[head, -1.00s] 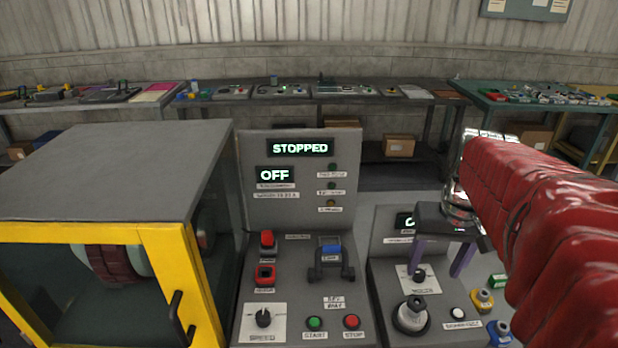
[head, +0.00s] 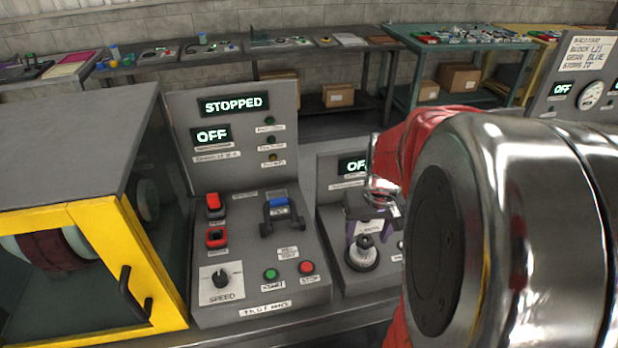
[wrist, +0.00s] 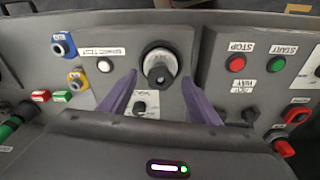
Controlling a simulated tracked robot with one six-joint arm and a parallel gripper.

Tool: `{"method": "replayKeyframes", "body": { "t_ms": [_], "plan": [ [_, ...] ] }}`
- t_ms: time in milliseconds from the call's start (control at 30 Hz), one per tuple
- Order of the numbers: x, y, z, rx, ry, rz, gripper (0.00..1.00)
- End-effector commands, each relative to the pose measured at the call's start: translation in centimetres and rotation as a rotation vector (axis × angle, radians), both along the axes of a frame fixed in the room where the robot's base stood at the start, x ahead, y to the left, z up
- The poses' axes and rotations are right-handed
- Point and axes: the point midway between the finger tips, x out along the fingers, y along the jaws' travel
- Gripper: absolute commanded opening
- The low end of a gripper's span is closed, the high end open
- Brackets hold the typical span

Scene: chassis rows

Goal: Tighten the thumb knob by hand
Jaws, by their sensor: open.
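A grey and black knob on a pale round collar (head: 363,254), which looks like the thumb knob, stands on the sloped right-hand panel in the head view. In the wrist view this knob (wrist: 158,67) shows just past and between the purple fingertips. My gripper (head: 371,232) hangs over that panel, partly hidden by my own arm in the head view. In the wrist view my gripper (wrist: 159,80) is open, with one finger on each side and a clear gap to the knob. I cannot tell its height above the knob.
A smaller labelled knob (wrist: 140,107) lies between the fingers in the wrist view. The left console has a green button (head: 270,274) and a red button (head: 307,267). A yellow-framed guard (head: 95,215) stands left.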

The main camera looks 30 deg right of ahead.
Motion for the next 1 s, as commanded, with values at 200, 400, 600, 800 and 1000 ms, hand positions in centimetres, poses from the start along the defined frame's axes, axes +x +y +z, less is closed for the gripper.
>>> {"method": "replayKeyframes", "body": {
  "t_ms": [200, 400, 600, 800, 1000],
  "plan": [
    [0.12, -0.05, -0.73, 0.000, -0.001, 0.000, 0.57],
    [0.11, -0.05, -0.71, 0.000, -0.001, 0.000, 0.57],
    [0.11, -0.05, -0.70, 0.000, -0.001, 0.000, 0.42],
    [0.10, -0.06, -0.70, -0.001, 0.000, 0.000, 0.28],
    [0.10, -0.08, -0.70, -0.001, 0.000, 0.000, 0.14]
  ]
}}
